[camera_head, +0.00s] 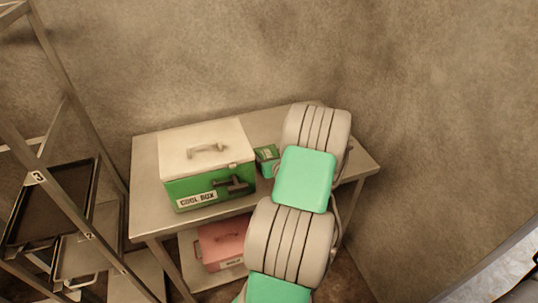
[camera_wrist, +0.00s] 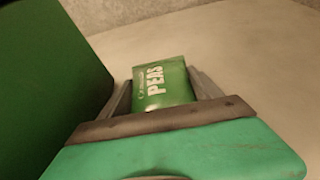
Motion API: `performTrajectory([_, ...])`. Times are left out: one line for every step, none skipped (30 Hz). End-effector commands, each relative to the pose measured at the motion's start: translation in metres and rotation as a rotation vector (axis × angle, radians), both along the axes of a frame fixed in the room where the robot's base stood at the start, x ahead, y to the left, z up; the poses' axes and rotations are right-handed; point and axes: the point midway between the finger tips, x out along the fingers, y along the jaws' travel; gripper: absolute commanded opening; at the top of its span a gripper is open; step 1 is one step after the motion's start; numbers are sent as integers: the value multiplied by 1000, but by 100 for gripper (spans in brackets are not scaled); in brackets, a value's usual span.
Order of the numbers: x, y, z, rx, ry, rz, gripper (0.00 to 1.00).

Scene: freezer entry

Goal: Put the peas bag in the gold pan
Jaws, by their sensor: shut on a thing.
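The green peas bag (camera_wrist: 165,82), with white "PEAS" lettering, is between the two fingers of my gripper (camera_wrist: 162,92) in the wrist view. The gripper is shut on it. In the head view the bag (camera_head: 266,155) shows on the table, just right of the cool box; my arm hides part of that area and most of the gripper. I cannot tell whether the bag touches the tabletop. I cannot make out a clearly gold pan; the rack at left holds a dark pan (camera_head: 52,205) and a paler one (camera_head: 92,257) lower down.
The green cool box (camera_head: 207,180) with a pale lid stands close left of the bag; its green side (camera_wrist: 45,85) fills the wrist view's left. A red box (camera_head: 221,245) is on the shelf below the table (camera_head: 146,200). A wall is behind.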

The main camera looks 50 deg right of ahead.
Motion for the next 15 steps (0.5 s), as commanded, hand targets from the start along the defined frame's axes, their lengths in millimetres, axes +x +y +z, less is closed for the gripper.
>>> performTrajectory([0,-1,2,-2,-2,0,24])
performTrajectory([0,0,2,-2,-2,0,24])
performTrajectory([0,0,2,-2,-2,0,24])
performTrajectory([0,0,2,-2,-2,0,24])
performTrajectory([0,0,1,-2,-2,0,24])
performTrajectory([0,0,0,-2,-1,0,24])
performTrajectory([0,0,-1,-2,-1,0,24])
performTrajectory([0,0,-2,-2,-1,0,24])
performTrajectory([0,0,-2,-1,0,0,76])
performTrajectory([0,0,-2,-1,0,0,78])
performTrajectory([0,0,-2,-1,0,0,81])
performTrajectory([0,0,-2,-1,0,0,84])
performTrajectory([0,0,-2,-1,0,0,87])
performTrajectory([0,0,-1,-1,0,0,89])
performTrajectory([0,0,-1,-1,0,0,92])
